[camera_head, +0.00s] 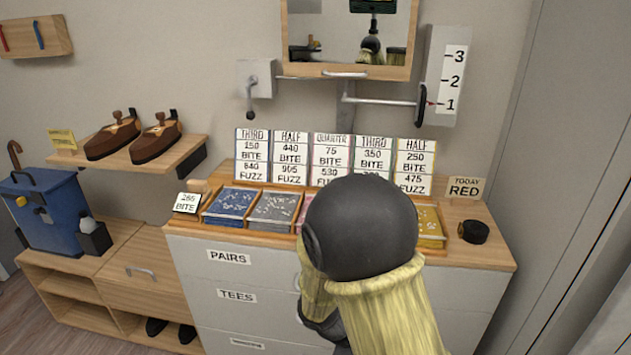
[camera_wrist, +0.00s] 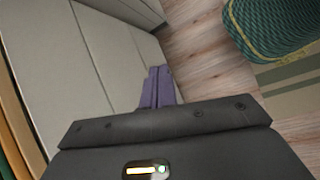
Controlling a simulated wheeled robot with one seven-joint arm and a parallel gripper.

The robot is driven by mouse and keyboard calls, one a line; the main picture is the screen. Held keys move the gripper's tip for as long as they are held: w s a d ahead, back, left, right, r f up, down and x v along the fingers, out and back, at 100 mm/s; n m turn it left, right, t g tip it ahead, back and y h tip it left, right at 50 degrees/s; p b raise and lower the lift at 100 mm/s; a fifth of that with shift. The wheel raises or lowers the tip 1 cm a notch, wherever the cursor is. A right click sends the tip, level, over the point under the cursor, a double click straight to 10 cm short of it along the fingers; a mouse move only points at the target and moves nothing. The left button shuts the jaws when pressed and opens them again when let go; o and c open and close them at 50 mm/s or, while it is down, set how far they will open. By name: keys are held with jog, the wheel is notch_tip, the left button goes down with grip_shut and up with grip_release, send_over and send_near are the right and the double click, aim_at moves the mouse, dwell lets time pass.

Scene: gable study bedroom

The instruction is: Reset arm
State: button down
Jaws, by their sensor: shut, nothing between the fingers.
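My gripper (camera_wrist: 159,74) shows in the wrist view as two purple fingers side by side beyond the dark wrist housing. They are shut with nothing between them. They are seen against the pale panelled surface and the wood floor (camera_wrist: 200,50). In the head view my arm, with a dark round joint and a yellow sleeve, stands in front of the dresser (camera_head: 260,305). It covers part of the dresser's front and top. The fingers cannot be made out there.
The dresser top holds sorted trays (camera_head: 229,205), a row of cards (camera_head: 290,155) and a black roll (camera_head: 474,232). A mirror cabinet (camera_head: 348,70) and lever (camera_head: 420,103) are above. A shoe shelf (camera_head: 128,150) and blue bin (camera_head: 48,212) are left. A green woven item (camera_wrist: 275,28) lies near the floor.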

jog(key=s+d+r+m+t+y+p, duration=0.1)
jog(key=s+r+m+y+p, duration=0.1)
jog(key=r+m+p, duration=0.4)
jog(key=s+d+r+m+t+y+p, duration=0.1)
jog(key=r+m+y+p, duration=0.4)
jog(key=r+p, duration=1)
notch_tip(320, 180, up, 8)
jog(key=shift+s+d+f+m, duration=0.15)
jog(key=shift+s+d+m, duration=0.35)
jog(key=shift+s+m, duration=0.3)
